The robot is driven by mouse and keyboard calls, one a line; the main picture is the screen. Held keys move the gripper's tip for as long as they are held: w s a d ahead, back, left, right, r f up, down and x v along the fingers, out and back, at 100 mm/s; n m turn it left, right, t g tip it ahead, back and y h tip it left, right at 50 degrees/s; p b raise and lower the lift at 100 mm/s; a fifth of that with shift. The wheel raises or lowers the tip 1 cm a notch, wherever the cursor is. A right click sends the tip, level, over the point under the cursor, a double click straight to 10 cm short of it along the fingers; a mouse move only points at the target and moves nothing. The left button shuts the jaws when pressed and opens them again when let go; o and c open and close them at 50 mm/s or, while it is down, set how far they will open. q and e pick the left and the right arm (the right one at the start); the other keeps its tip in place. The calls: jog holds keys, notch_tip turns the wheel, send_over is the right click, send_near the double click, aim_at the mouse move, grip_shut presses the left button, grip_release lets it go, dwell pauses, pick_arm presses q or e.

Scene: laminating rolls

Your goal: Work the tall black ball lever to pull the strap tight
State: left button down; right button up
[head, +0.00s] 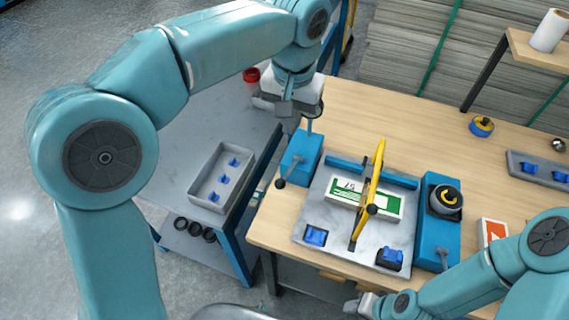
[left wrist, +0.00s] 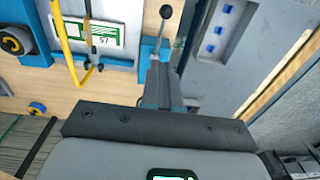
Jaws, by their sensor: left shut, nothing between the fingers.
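A lever with a black ball (head: 280,184) leans from a blue block (head: 300,160) at the left of the bench; its ball and grey rod also show in the left wrist view (left wrist: 166,12). My left gripper (head: 311,124) is shut and empty, pointing down over the far side of this block. It appears apart from the ball. A yellow arched strap or bar (head: 379,158) crosses a white and green card (head: 345,192) on a grey plate (head: 320,215); a smaller black knob (head: 371,209) is by it. My right gripper (head: 362,304) is low at the near edge, its fingers unclear.
A blue box with a dial (head: 445,198) stands right of the plate. Blue clips (head: 316,236) lie on the plate's near corners. A grey tray (head: 218,178) with several blue pieces sits on the left side table. The bench beyond the plate is mostly clear.

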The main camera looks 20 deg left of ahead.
pick_arm(q)
send_over(283, 179)
jog(key=w, duration=0.2)
notch_tip(283, 179, down, 10)
jog(key=shift+s+f, duration=0.25)
jog(key=shift+f, duration=0.3)
jog(key=shift+s+f, duration=0.25)
jog(key=shift+f, duration=0.3)
jog(key=shift+s+f, duration=0.4)
jog(key=shift+f, duration=0.1)
pick_arm(e)
jog(key=shift+s+r, duration=0.15)
jog(key=shift+s, duration=0.15)
pick_arm(q)
jog(key=shift+f, duration=0.1)
